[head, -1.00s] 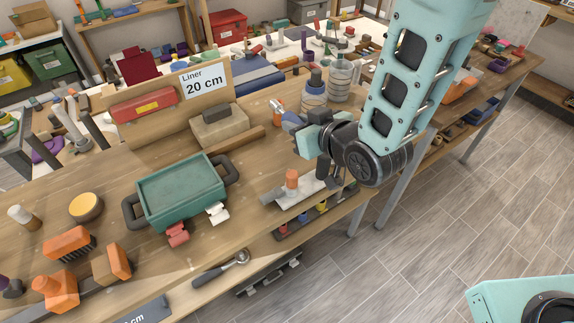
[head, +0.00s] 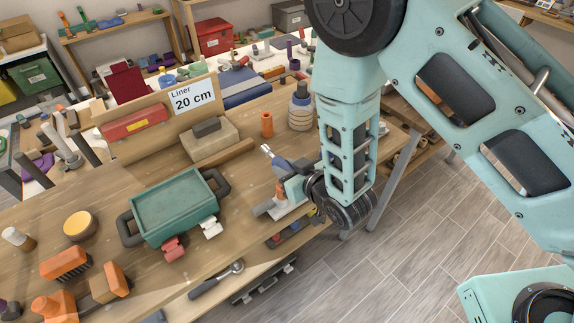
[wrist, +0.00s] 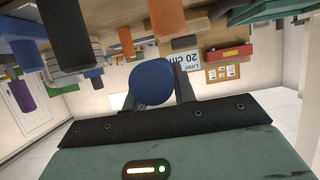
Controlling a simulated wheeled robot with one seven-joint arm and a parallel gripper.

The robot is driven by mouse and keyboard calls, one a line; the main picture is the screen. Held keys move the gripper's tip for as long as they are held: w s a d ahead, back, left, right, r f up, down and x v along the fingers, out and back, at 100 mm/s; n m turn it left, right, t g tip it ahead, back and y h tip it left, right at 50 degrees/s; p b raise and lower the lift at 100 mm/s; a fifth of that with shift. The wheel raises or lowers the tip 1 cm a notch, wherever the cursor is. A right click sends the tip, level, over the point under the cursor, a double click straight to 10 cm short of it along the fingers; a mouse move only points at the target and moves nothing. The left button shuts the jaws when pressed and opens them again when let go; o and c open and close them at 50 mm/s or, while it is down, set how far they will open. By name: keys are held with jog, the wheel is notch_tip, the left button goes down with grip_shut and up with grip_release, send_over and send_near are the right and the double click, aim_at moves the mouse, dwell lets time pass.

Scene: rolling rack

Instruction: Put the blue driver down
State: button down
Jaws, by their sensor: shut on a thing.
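My gripper (head: 290,174) is shut on the blue driver (head: 281,163), near the bench's right front edge. The driver's blue handle points up and left from the jaws in the head view. In the wrist view the round blue end of the driver (wrist: 151,82) shows between the two dark fingers. My gripper and wrist cover part of the driver, so whether it touches anything below is hard to tell. A grey flat tool with an orange knob (head: 281,189) lies just under and beside my gripper on the wooden bench (head: 110,195).
A green tray with dark handles (head: 175,205) lies to the left. A "Liner 20 cm" sign (head: 193,95) stands at the back. Bare bench lies between tray and gripper.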

jog(key=shift+f+b, duration=0.6)
jog(key=shift+b, duration=0.15)
jog(key=c, duration=1.1)
grip_release()
jog(key=shift+c, duration=0.2)
jog(key=shift+r+p, duration=0.5)
jog(key=shift+p, duration=0.05)
jog(key=p+v, duration=0.6)
jog(key=v, duration=0.6)
jog(key=shift+r, duration=0.1)
